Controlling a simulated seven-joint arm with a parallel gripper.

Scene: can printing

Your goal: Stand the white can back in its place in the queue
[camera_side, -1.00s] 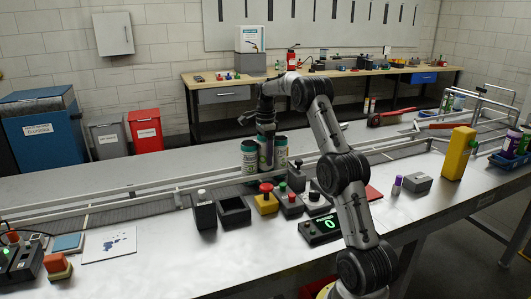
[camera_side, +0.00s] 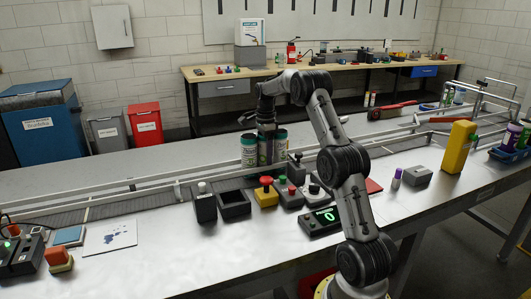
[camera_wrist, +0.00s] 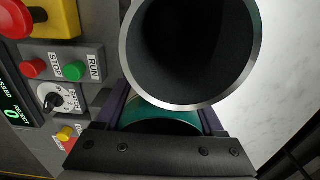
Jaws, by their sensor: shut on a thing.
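My gripper (camera_side: 266,130) points down into a tight group of cans on the conveyor and is shut on the white can, which is mostly hidden in the side view. Green-and-white cans stand close on both sides, one at left (camera_side: 249,154) and one at right (camera_side: 281,149). In the wrist view my gripper (camera_wrist: 165,115) has its dark fingers partly hidden behind a wide open can mouth (camera_wrist: 245,85) with a silver rim and dark inside. A teal-green rounded surface (camera_wrist: 160,118) shows between the fingers. I cannot tell whether the white can's base touches the belt.
In front of the conveyor (camera_side: 120,210) stand a dark open box (camera_side: 234,205), a yellow emergency-stop box (camera_side: 265,195), a STOP/RUN box (camera_wrist: 65,65) and a counter (camera_side: 322,222). A yellow post (camera_side: 459,147) stands at right.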

